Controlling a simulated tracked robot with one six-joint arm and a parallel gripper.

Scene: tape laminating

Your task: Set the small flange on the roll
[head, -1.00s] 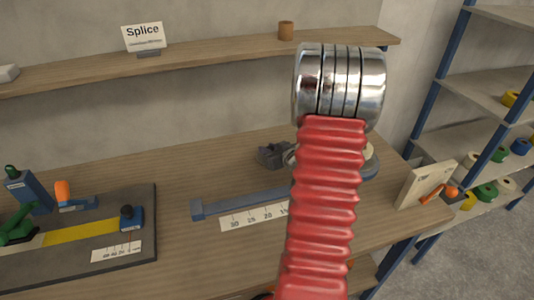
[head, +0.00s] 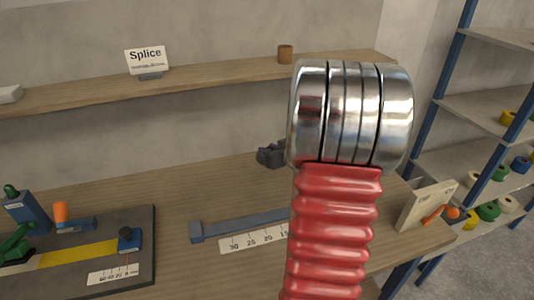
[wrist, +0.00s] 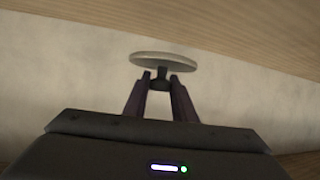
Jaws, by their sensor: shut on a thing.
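In the wrist view, my gripper (wrist: 161,82) is shut on the dark stem of a small flange (wrist: 163,61), a pale thin disc seen nearly edge-on just beyond the fingertips. The flange is clear of the wall and wood behind it. In the head view, my red ribbed arm with its metal joint fills the centre right and hides my gripper and the flange. I cannot make out the roll; the bench area behind my arm is hidden.
A blue bar (head: 240,227) with a number scale (head: 255,240) lies on the bench (head: 180,255). A dark clamp-like part (head: 270,154) stands behind it. A dark board (head: 60,270) with a yellow strip (head: 75,254) is at left. A panel (head: 425,205) stands at the right edge.

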